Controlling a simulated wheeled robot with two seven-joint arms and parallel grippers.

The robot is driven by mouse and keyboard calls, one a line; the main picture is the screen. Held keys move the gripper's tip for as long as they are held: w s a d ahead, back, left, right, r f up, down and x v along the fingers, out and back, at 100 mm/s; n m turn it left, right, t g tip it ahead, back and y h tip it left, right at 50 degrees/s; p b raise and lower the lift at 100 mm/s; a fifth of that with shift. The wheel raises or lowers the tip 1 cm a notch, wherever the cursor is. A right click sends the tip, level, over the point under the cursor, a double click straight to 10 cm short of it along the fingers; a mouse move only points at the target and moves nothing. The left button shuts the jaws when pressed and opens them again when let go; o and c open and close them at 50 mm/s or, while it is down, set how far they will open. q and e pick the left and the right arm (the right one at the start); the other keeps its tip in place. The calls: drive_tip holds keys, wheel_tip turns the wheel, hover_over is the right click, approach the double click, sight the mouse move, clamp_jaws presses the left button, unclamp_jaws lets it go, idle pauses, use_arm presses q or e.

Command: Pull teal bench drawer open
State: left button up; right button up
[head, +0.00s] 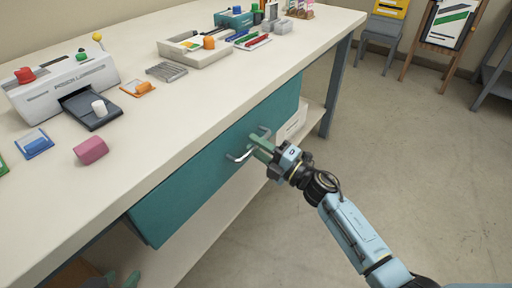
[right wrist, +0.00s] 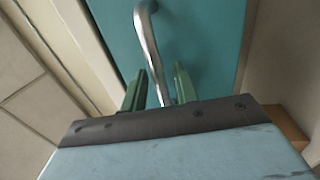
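The teal bench drawer (head: 185,195) sits under the white bench top, its front appearing flush and closed. A grey metal bar handle (head: 240,156) stands out from its front; it also shows in the right wrist view (right wrist: 148,45). My right gripper (head: 256,141) is at the handle. In the right wrist view its two green fingers (right wrist: 160,88) stand on either side of the bar, with slight gaps visible, so it looks open around the handle.
A bench leg (head: 337,80) stands beyond the drawer. The floor (head: 400,160) at right is clear.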

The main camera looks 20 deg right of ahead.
drive_tip(key=shift+w+a, duration=0.15)
drive_tip(key=shift+w, duration=0.05)
clamp_jaws()
drive_tip(key=shift+s, duration=0.1)
